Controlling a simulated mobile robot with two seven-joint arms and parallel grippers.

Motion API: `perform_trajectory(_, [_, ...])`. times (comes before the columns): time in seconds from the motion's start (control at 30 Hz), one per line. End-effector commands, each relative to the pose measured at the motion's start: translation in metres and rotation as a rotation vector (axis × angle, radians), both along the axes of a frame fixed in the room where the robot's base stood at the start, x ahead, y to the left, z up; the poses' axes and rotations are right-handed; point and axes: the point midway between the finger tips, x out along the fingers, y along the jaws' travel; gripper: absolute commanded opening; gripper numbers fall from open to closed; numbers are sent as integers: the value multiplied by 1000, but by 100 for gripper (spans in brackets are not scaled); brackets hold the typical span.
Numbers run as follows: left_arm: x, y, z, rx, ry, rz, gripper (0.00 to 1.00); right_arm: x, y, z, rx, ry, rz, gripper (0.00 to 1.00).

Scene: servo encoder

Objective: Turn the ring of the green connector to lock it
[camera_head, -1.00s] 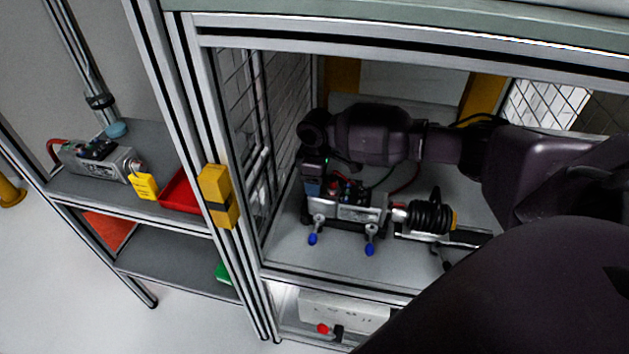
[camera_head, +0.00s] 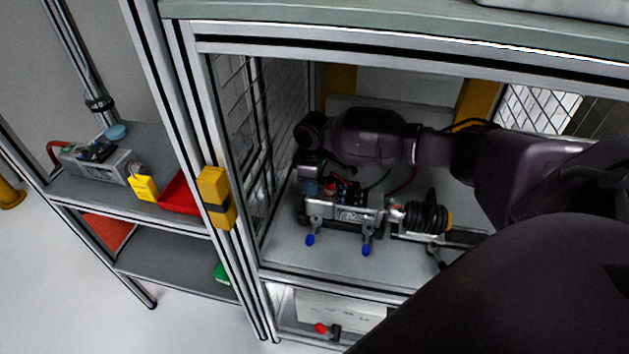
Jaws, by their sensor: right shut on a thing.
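A grey servo unit (camera_head: 345,210) with a black and red top lies in the cell, held by clamps with blue tips (camera_head: 366,250). My right arm reaches in from the right, above and behind it. My right gripper (camera_head: 311,188) points down at the unit's left end and is shut on a small part there. By its place this is the green connector, but the gripper hides it and no green shows there. I cannot see the ring or its angle. My left gripper is out of view.
A black coupling (camera_head: 428,218) sits right of the servo unit. The cell's mesh wall (camera_head: 240,150) stands close on the left, and a frame post with a yellow block (camera_head: 216,197) stands in front. A side shelf holds a second unit (camera_head: 97,160) and a red bin (camera_head: 180,194).

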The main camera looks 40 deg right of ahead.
Motion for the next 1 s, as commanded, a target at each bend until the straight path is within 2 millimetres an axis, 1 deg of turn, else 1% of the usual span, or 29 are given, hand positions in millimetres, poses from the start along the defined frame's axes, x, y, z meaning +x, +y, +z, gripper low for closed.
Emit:
perform_trajectory(0.03, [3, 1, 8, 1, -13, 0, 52, 0, 1, 5, 3, -5, -29, 7])
perform_trajectory(0.1, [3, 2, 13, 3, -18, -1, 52, 0, 1, 6, 3, -5, -75, 7])
perform_trajectory(0.33, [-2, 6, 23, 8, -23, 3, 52, 0, 1, 6, 3, -4, -236, 7])
perform_trajectory(0.5, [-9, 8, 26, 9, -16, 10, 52, 0, 1, 5, 2, -3, -338, 7])
perform_trajectory(0.7, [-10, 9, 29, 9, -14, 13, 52, 0, 1, 3, 2, -1, -417, 7])
perform_trajectory(1.0, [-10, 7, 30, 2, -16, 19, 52, 0, 0, 0, 1, 0, -453, 7])
